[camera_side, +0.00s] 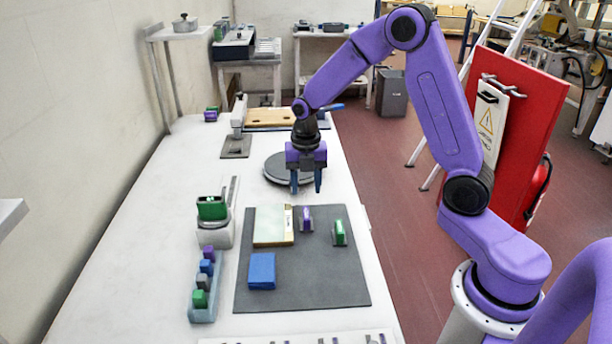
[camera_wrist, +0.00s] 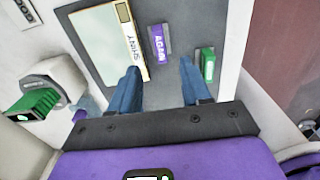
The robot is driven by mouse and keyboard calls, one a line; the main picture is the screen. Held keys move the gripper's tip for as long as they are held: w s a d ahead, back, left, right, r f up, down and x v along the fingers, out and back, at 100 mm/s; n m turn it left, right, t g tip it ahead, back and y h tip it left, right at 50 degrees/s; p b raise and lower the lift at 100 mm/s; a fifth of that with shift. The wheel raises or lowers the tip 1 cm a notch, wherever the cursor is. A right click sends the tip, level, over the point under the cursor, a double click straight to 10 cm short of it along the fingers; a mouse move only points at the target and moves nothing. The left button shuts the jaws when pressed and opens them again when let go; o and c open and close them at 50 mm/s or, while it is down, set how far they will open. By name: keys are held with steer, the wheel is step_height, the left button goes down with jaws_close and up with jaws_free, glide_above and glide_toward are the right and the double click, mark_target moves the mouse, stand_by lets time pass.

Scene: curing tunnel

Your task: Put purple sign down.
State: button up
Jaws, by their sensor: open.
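The purple sign (camera_side: 306,219) stands on the dark grey mat (camera_side: 300,290), apparently upright. In the wrist view the purple sign (camera_wrist: 158,43) shows pale lettering and lies beyond the fingertips, between their lines. My gripper (camera_side: 306,187) is open and empty, above the far edge of the mat and apart from the sign. In the wrist view both blue fingers of my gripper (camera_wrist: 160,70) are spread with nothing between them.
A green sign (camera_side: 340,233) stands right of the purple one, and a cream panel (camera_side: 273,225) lies to its left. A blue block (camera_side: 262,271) sits nearer. A round dark plate (camera_side: 278,170) is behind my gripper. The mat's front right is clear.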

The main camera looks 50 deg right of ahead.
steer(key=s+a+r+m, duration=0.3)
steer(key=s+a, duration=0.1)
steer(key=s, duration=0.2)
steer(key=s+a+r+m, duration=0.3)
steer(key=s+a+r, duration=0.1)
steer(key=s, duration=0.3)
steer(key=s+r+m, duration=0.1)
steer(key=s+m, duration=0.7)
steer(key=s, duration=0.9)
steer(key=shift+s+d, duration=0.15)
steer(key=shift+d, duration=0.25)
